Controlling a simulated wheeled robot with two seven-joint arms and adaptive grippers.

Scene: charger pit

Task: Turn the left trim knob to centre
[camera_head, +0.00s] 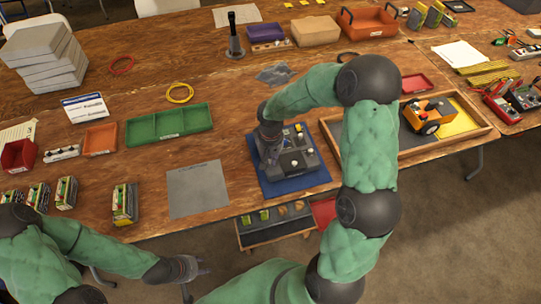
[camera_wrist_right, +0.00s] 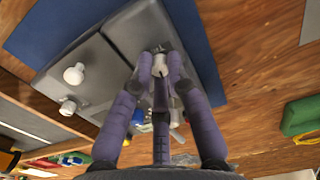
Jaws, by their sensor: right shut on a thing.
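The grey control box (camera_head: 296,161) sits on a blue mat (camera_head: 318,178) in the middle of the table. My right gripper (camera_head: 268,131) reaches down over its back left part and hides that part in the head view. In the right wrist view, my right gripper (camera_wrist_right: 160,64) is shut on a small white knob (camera_wrist_right: 160,61), which is the left trim knob by its place on the box. Two other white knobs, one upper (camera_wrist_right: 73,74) and one lower (camera_wrist_right: 68,106), stand apart from the fingers. My left gripper (camera_head: 198,267) is open and empty before the table's front edge.
A grey sheet (camera_head: 197,188) lies left of the box, with a green tray (camera_head: 168,124) behind it. A wooden tray (camera_head: 440,142) with an orange vehicle (camera_head: 426,115) stands to the right. A low rack (camera_head: 275,229) is at the front edge.

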